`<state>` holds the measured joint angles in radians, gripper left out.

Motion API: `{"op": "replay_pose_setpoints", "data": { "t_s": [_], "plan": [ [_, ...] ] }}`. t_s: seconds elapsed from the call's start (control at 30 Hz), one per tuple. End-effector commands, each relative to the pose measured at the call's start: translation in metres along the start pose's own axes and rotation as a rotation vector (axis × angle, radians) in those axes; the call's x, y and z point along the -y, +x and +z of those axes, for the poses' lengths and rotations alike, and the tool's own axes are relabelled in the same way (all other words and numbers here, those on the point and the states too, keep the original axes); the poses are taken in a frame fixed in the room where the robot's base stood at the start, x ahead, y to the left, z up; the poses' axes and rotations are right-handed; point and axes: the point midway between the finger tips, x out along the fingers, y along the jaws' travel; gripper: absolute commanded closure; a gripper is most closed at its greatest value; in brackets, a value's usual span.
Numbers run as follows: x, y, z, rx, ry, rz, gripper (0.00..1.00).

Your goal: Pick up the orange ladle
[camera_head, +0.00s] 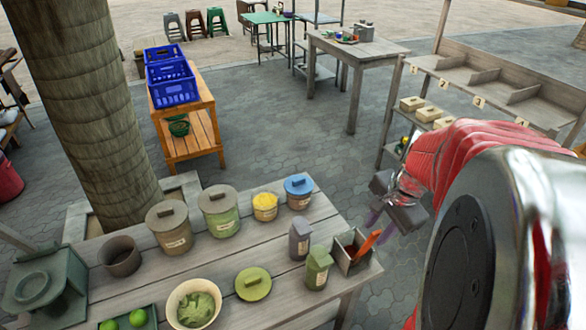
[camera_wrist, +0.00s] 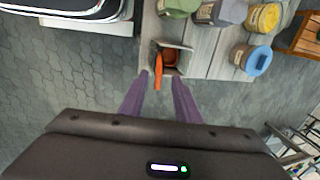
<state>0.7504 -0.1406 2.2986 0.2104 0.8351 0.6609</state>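The orange ladle (camera_head: 367,245) stands tilted in a small grey open box (camera_head: 345,265) at the right end of the wooden table. In the wrist view the ladle (camera_wrist: 159,74) has one end sticking out over the box's near edge, and the rest lies inside the box (camera_wrist: 182,61). The lower part of the ladle is hidden by the box walls. My gripper (camera_head: 386,221) is above and to the right of the box in the head view. In the wrist view the gripper (camera_wrist: 159,82) points at the box, with the ladle's end between the fingertip lines.
A grey bottle (camera_head: 300,239) and a green container (camera_head: 317,268) stand just left of the box. Lidded pots, including a blue-lidded one (camera_head: 299,192), line the table's back. A bowl with leaves (camera_head: 194,305) is at the front. Paved floor is free to the right.

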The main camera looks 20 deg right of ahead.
Motion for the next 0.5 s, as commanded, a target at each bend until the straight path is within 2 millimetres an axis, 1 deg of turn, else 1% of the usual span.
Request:
{"op": "replay_pose_setpoints", "data": {
  "t_s": [0.3,0.37,0.5],
  "plan": [
    [-0.001,0.002,0.000,0.001,0.001,0.001,0.70],
    [-0.001,0.006,0.000,0.002,0.001,0.002,0.70],
    [-0.004,0.023,0.000,0.002,0.001,0.003,0.70]
  ]
}}
